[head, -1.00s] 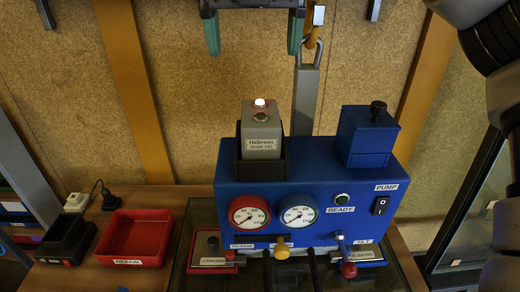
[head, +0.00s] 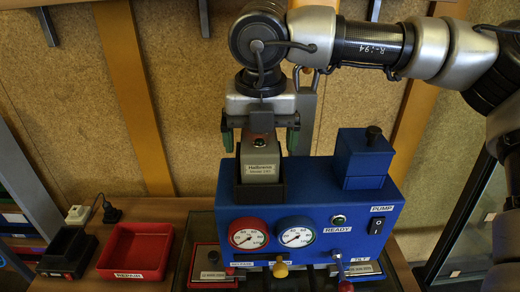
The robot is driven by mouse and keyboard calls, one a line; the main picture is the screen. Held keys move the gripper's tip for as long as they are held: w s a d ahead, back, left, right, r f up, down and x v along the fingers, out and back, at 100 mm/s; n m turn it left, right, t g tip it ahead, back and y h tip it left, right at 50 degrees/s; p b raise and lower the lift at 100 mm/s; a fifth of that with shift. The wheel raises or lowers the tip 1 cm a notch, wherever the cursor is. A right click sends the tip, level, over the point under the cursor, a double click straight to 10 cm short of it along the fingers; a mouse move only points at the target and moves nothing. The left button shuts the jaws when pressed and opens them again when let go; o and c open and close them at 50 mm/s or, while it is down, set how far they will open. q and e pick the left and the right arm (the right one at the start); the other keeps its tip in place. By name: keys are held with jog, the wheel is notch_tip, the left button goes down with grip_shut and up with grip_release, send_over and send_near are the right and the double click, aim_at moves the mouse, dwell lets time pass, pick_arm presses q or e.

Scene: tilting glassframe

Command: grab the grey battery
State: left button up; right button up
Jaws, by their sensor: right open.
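The grey battery (head: 261,163) stands upright in a dark holder (head: 261,190) on top of the blue machine (head: 320,205). Its label reads Heilbronn. My right gripper (head: 259,138) points down over it, with its green-padded fingers apart, one on each side of the battery's top. The battery's upper end is partly hidden by the gripper. I cannot tell whether the fingers touch it. My left gripper is not in view.
A blue box with a black knob (head: 364,158) stands on the machine to the right. Red and white gauges (head: 248,233) are on its front. A red tray (head: 137,250) and a black charger-like box (head: 67,252) sit on the table at the left.

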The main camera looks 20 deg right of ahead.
jog(key=shift+a+f, duration=0.1)
jog(key=shift+f+b, duration=0.25)
jog(key=shift+b, duration=0.45)
dwell(0.4)
jog(key=shift+c, duration=0.4)
jog(key=c, duration=1.3)
jog(key=shift+r, duration=0.1)
jog(key=shift+c, duration=0.2)
